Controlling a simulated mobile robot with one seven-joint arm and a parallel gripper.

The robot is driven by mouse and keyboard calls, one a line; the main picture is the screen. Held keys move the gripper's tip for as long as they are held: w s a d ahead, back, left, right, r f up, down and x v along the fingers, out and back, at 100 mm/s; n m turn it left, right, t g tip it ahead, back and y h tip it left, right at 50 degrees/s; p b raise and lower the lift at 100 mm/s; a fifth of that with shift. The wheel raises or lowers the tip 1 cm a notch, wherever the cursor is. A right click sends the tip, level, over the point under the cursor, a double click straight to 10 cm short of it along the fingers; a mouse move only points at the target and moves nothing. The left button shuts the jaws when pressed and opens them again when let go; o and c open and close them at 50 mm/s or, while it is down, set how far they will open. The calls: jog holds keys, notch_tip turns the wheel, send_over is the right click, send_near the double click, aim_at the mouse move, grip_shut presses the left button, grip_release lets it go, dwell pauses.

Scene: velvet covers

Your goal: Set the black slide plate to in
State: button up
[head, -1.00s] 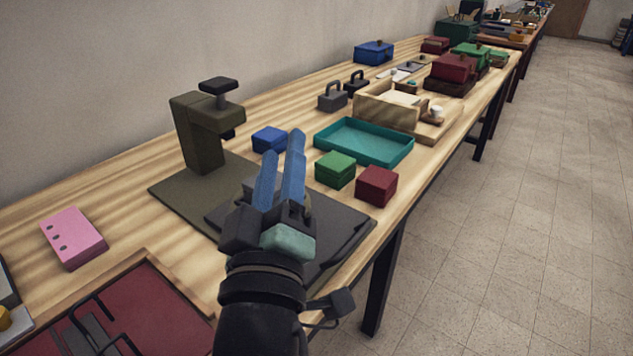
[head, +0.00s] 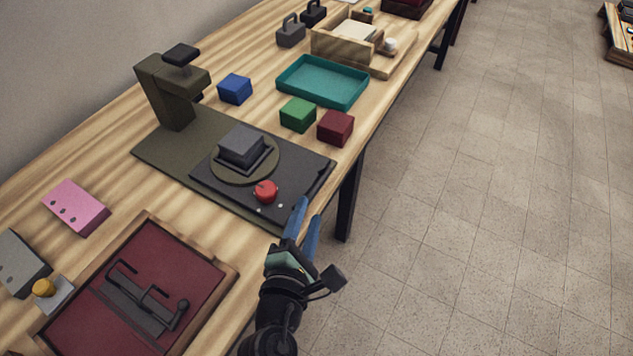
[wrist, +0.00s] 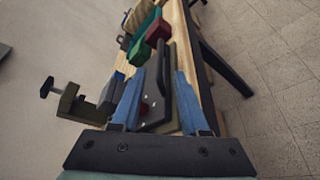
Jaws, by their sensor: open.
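The black slide plate (head: 222,188) lies on the olive base (head: 160,155) of a press (head: 165,95) and reaches the table's front edge. On it are an olive disc (head: 222,174) with a dark grey block (head: 242,146), a red knob (head: 265,191) and a raised dark bar (head: 318,180) along its right end. My gripper (head: 308,210) is open and empty, just off the plate's front right corner near the table edge. In the wrist view the black plate (wrist: 153,116) shows between the open blue fingers (wrist: 159,74). Contact cannot be told.
A green block (head: 298,115), a dark red block (head: 335,128), a blue block (head: 235,88) and a teal tray (head: 290,84) stand behind the plate. A wooden-framed red panel (head: 190,270) with dark handles lies front left, beside a pink block (head: 76,207).

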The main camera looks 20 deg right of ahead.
aim_at(314, 195)
jog(key=x, duration=0.8)
jog(key=shift+w+d, duration=0.1)
jog(key=shift+w, duration=0.1)
grip_shut()
jog(key=shift+f, duration=0.1)
dwell(1.0)
